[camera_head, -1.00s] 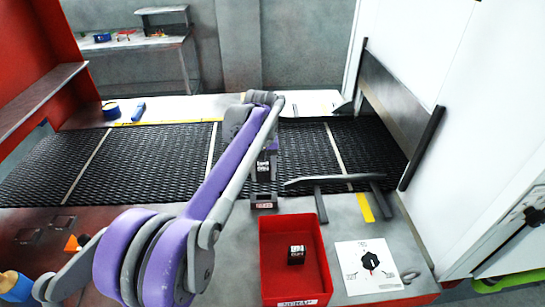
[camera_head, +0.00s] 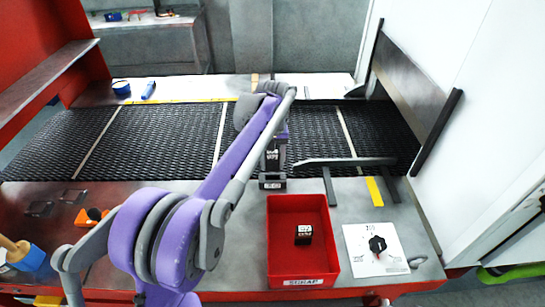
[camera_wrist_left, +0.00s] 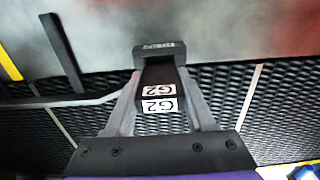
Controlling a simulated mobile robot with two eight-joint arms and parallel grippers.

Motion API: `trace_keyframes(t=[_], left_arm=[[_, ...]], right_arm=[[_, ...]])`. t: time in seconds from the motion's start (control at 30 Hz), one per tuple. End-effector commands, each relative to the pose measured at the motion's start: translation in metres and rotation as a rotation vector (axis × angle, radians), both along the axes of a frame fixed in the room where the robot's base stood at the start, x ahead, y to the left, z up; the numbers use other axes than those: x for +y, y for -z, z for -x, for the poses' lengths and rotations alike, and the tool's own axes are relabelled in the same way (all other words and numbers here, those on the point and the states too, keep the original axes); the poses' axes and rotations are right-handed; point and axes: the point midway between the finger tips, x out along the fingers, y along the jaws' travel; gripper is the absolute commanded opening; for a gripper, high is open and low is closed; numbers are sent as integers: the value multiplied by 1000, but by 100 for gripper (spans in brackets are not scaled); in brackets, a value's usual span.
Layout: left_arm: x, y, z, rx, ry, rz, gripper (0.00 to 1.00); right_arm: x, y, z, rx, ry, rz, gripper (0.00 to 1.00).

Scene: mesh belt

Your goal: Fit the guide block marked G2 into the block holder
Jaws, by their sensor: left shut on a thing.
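The black guide block marked G2 (camera_wrist_left: 158,88) is between the two grey fingers of my left gripper (camera_wrist_left: 158,78), which is shut on it. Its white G2 labels read upside down in the left wrist view. In the head view the block (camera_head: 272,158) is at the end of my purple left arm, at the belt's near edge. The dark block holder (camera_head: 272,182) with a small label is directly in front of the block; it also shows in the left wrist view (camera_wrist_left: 158,48). Block and holder overlap in view; I cannot tell whether the block is seated. My right gripper is not in view.
A red scrap bin (camera_head: 281,265) with a small black block (camera_head: 303,235) inside stands near the holder. A grey bar (camera_head: 345,162) lies to the holder's right. A white card with a dial (camera_head: 377,248) is right of the bin. The black mesh belt (camera_head: 170,138) runs behind.

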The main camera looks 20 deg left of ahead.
Motion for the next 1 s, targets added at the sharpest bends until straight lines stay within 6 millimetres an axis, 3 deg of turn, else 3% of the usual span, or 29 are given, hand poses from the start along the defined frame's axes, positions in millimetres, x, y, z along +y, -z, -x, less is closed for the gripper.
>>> trace_keyframes(t=[0.1,0.3,1.0], left_arm=[[0,15,1,2,0,0,0],[0,24,0,0,0,0,0],[0,23,0,-1,0,0,0]], right_arm=[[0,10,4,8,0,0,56],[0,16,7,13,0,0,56],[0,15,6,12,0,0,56]])
